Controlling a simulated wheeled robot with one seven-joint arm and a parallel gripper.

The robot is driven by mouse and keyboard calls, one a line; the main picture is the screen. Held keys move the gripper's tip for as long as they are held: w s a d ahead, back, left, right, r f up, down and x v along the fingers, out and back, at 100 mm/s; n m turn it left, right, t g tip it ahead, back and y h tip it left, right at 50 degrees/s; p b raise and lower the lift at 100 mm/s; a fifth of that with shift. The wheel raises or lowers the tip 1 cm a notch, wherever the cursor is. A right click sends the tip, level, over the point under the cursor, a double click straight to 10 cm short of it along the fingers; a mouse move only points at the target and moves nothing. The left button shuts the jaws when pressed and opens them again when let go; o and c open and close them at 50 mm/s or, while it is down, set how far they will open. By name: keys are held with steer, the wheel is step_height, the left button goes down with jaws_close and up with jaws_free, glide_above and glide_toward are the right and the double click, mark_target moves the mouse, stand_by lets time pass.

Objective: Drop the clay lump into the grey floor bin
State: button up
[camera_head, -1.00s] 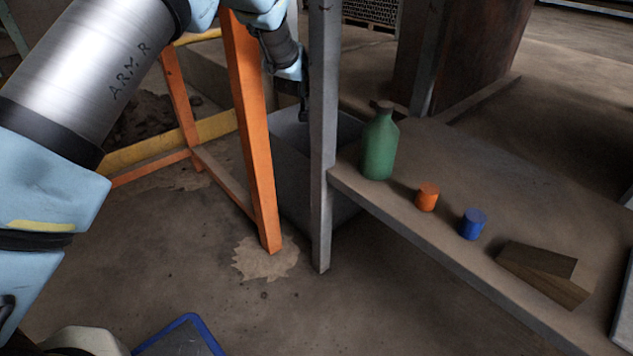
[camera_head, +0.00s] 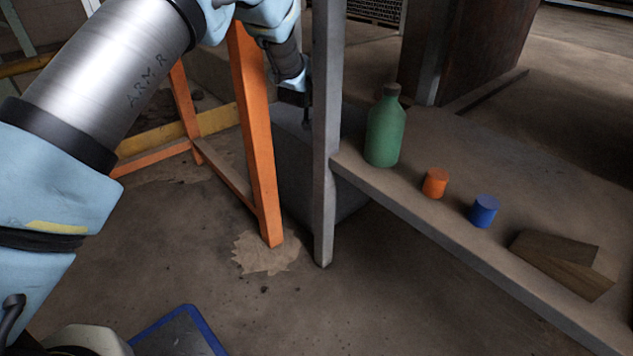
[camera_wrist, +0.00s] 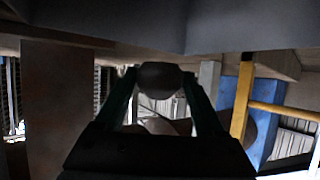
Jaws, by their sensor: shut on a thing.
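My gripper (camera_wrist: 160,85) is shut on the clay lump (camera_wrist: 160,76), a dull rounded grey-brown piece held between the fingertips in the wrist view. In the head view my gripper (camera_head: 306,112) is small and partly hidden behind a grey post, and the lump cannot be made out there. The grey floor bin (camera_head: 300,182) stands on the floor behind the orange leg and the grey post. My gripper appears at the bin's top edge in the head view; whether it is directly over the opening I cannot tell.
An orange frame leg (camera_head: 255,150) and a grey post (camera_head: 325,130) stand in front of the bin. A shelf right of the post carries a green bottle (camera_head: 385,130), an orange cylinder (camera_head: 435,183), a blue cylinder (camera_head: 485,211) and flat wooden pieces (camera_head: 562,262).

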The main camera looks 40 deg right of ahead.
steer(key=o, duration=1.5)
steer(key=p+v, duration=0.4)
steer(key=v, duration=0.6)
steer(key=shift+s+a+r, duration=0.2)
steer(key=shift+a, duration=0.15)
steer(key=shift+f, duration=0.1)
steer(key=b+x, duration=0.4)
steer(key=x, duration=0.7)
steer(key=shift+f, duration=0.1)
step_height(320, 180, up, 4)
steer(key=shift+f+p, duration=0.15)
steer(key=shift+p, duration=0.95)
steer(key=shift+r+p, duration=0.45)
steer(key=shift+r, duration=0.4)
